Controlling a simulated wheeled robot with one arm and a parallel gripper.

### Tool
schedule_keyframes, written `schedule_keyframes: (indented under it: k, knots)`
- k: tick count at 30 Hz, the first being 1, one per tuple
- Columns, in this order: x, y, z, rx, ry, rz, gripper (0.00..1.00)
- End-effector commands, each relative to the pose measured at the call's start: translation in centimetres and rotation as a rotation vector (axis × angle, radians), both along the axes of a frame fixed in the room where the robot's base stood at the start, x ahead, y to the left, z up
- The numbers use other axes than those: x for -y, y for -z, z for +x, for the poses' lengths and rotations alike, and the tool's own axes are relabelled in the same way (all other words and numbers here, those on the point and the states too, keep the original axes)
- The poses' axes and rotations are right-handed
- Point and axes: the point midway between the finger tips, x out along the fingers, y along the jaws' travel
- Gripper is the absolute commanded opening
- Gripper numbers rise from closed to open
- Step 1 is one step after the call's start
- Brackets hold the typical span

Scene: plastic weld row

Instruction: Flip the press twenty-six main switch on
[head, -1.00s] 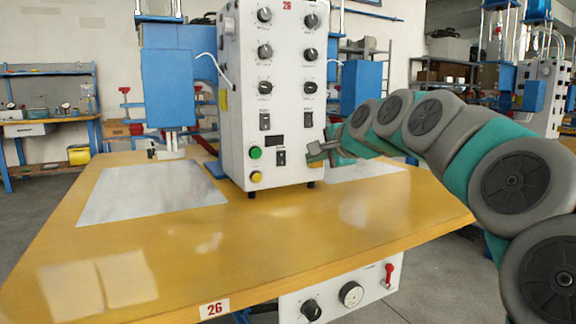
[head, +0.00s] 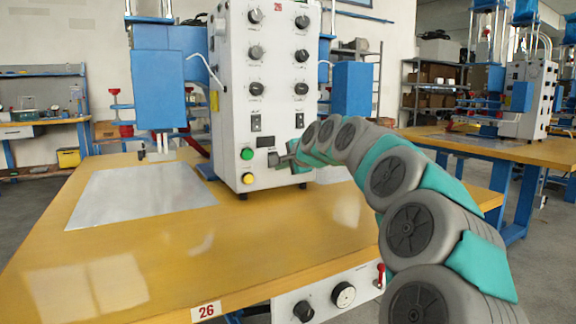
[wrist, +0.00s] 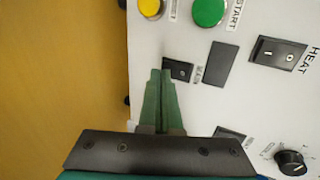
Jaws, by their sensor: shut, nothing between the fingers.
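The press 26 control box (head: 232,95) is white and stands upright on the table, with a red 26 near its top. Its main switch (wrist: 180,69) is a small black rocker beside the word MAIN in the wrist view. My gripper (wrist: 160,74) is shut and empty, its green fingers together. The fingertips lie at the switch's left edge in the wrist view and cover part of it; whether they touch I cannot tell. Which way the rocker is tipped is unclear.
Close to the main switch are a blank dark panel (wrist: 221,63), the green start button (wrist: 209,11), a yellow button (wrist: 150,8) and the larger heat switch (wrist: 277,52). A knob (wrist: 291,162) is lower right. The yellow table (head: 180,245) lies below, with clear room in front.

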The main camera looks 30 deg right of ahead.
Motion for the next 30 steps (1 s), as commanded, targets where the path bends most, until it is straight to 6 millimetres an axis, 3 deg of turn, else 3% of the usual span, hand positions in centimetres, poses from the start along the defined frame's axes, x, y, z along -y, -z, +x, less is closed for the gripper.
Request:
schedule_keyframes:
  k: [6, 30]
  knots:
    - [-0.1, 0.1, 0.92, 0.0, -0.001, 0.0, 0.0]
    - [-0.04, 0.05, 1.35, 0.041, -0.001, 0.002, 0.0]
